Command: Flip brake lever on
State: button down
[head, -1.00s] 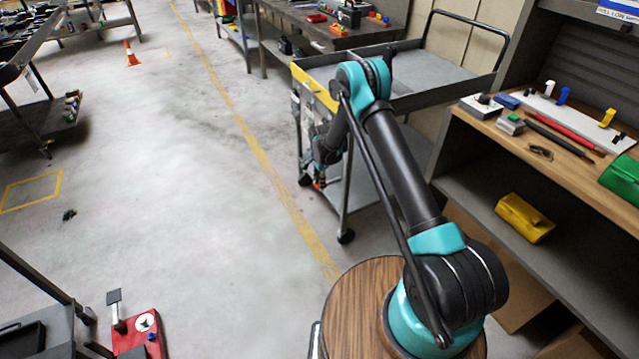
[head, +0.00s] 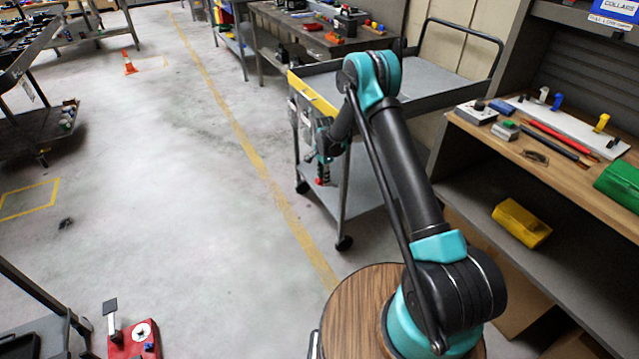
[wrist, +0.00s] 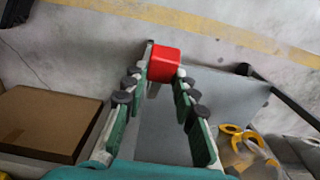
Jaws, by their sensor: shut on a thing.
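My gripper (wrist: 164,76) has two green-padded fingers that close in on a red block-like grip (wrist: 168,56) at their tips in the wrist view. I take this grip to be the brake lever's handle; its shaft and base are mostly hidden. In the head view, my gripper (head: 325,150) is at the near left side of the grey cart (head: 400,106), below its yellow edge strip. A small red part (head: 321,181) shows low beside it. The lever's exact position cannot be told from here.
A wooden-topped bench (head: 550,170) stands on the right, with a yellow case (head: 521,222) on its lower shelf. A red device with an upright lever (head: 133,340) is at the bottom left.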

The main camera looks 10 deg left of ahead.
jog(key=shift+w+d+r, duration=0.4)
jog(key=shift+d, duration=0.2)
jog(key=shift+w+d+r, duration=0.35)
jog(key=shift+d+r, duration=0.05)
jog(key=shift+d, duration=0.15)
jog(key=c, duration=1.2)
grip_release()
jog(key=shift+a, duration=0.1)
